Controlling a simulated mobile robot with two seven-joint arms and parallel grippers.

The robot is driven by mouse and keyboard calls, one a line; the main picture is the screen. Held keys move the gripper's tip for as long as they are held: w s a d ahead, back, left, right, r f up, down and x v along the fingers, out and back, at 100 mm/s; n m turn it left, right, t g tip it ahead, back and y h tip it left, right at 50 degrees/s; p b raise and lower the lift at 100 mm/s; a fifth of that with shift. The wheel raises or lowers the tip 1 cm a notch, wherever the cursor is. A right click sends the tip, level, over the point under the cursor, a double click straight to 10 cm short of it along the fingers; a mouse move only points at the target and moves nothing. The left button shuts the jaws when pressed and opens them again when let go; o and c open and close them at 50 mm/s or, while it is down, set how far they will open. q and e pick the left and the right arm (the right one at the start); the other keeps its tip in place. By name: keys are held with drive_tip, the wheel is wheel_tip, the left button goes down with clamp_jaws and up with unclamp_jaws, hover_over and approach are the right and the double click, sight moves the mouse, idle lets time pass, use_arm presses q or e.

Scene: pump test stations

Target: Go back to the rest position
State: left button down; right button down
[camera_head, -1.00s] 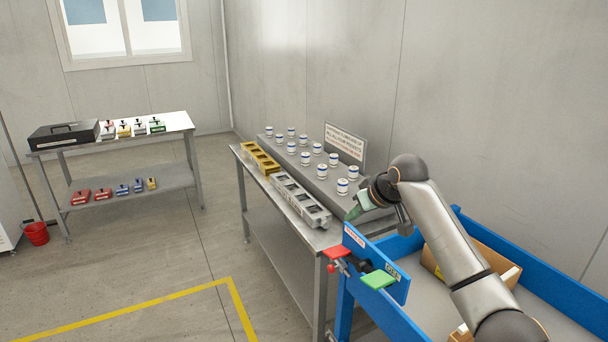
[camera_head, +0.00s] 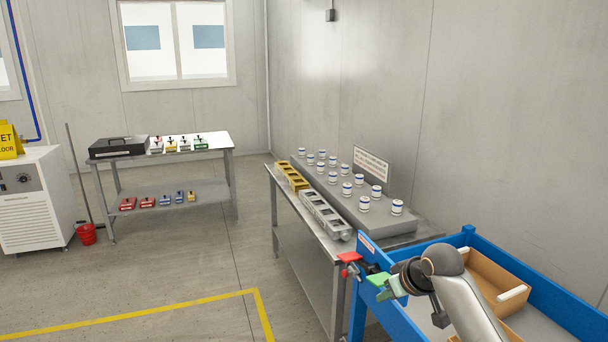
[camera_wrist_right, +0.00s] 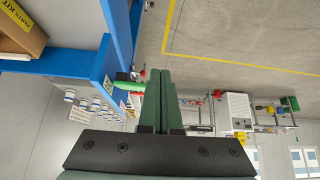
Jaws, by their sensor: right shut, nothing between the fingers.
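Whether the fingers touch the green plate cannot be told. My left gripper is in neither view.
A red part (camera_head: 349,257) sticks out beside the green plate. Cardboard boxes (camera_head: 490,272) lie inside the blue bench. Behind it a steel table (camera_head: 322,250) bears white-and-blue jars (camera_head: 364,203). Open floor (camera_head: 180,265) lies at left, with a yellow line.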

drive_tip(key=s+a+f+g, duration=0.1)
drive_tip(key=s+f, duration=0.6)
drive_tip(key=s, duration=0.3)
drive_tip(key=s+f+g, duration=0.1)
drive_tip(key=s+f, duration=0.6)
drive_tip(key=s, duration=0.3)
drive_tip(key=s+d+m+g+h, duration=0.1)
drive_tip(key=s+d, duration=0.1)
drive_tip(key=s, duration=0.8)
drive_tip(key=s+d+m+h, duration=0.1)
drive_tip(key=s+d, duration=0.1)
drive_tip(key=s, duration=0.8)
drive_tip(key=w+a+f+t, duration=0.2)
drive_tip(key=f, duration=0.3)
drive_tip(key=w+a+f+t+y, duration=0.1)
drive_tip(key=w+a+f+t, duration=0.1)
drive_tip(key=f, duration=0.4)
drive_tip(key=shift+w+f+t+y, duration=0.15)
drive_tip(key=shift+f+t+y, duration=0.15)
drive_tip(key=shift+t, duration=0.4)
drive_tip(key=shift+a, duration=0.1)
